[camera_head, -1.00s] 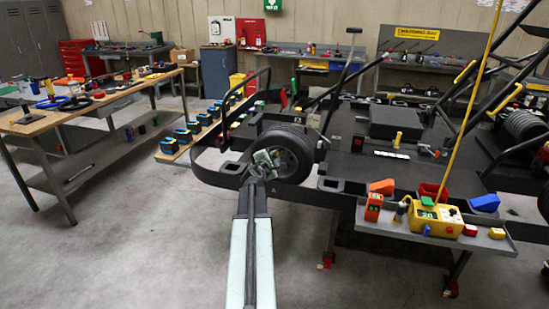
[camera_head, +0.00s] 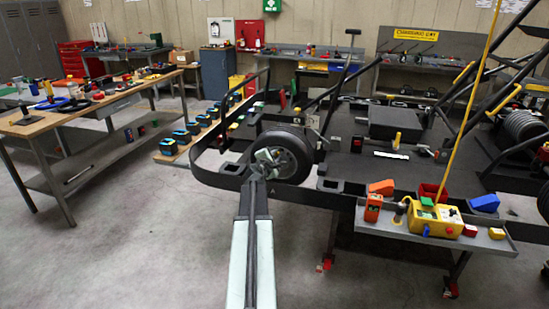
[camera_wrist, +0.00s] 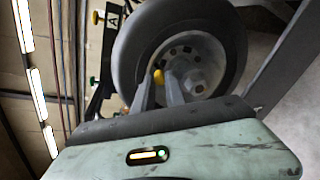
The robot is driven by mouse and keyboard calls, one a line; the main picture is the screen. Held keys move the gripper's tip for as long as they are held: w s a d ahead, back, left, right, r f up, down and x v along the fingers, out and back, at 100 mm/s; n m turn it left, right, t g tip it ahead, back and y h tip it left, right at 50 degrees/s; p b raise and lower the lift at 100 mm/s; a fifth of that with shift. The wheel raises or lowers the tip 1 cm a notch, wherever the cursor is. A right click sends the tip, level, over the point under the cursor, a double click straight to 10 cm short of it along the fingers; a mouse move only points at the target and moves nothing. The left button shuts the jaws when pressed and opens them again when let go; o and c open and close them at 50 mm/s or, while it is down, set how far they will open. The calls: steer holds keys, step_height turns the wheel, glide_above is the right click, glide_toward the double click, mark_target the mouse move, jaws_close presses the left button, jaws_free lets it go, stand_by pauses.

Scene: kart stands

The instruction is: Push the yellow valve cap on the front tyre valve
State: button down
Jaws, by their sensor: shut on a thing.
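The front tyre (camera_head: 283,154) is black with a grey rim and sits on the kart frame. It fills the upper middle of the wrist view (camera_wrist: 135,50). The yellow valve cap (camera_wrist: 158,76) shows in the wrist view at the tips of my gripper (camera_wrist: 160,85), in front of the rim. My gripper (camera_head: 265,158) is in front of the wheel in the head view and hides part of it. It is shut on the yellow cap. The valve stem is hidden, so I cannot tell whether the cap touches it.
A grey tray (camera_head: 385,222) with a yellow control box (camera_head: 435,219) is on the right of my arm. A wooden workbench (camera_head: 95,108) with tools stands at the left.

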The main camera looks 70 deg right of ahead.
steer(key=shift+d+f, duration=0.1)
steer(key=shift+d, duration=0.35)
steer(key=c, duration=1.3)
jaws_free()
steer(key=shift+a, duration=0.1)
steer(key=p+v, duration=0.1)
steer(key=v, duration=0.6)
steer(key=shift+a, duration=0.35)
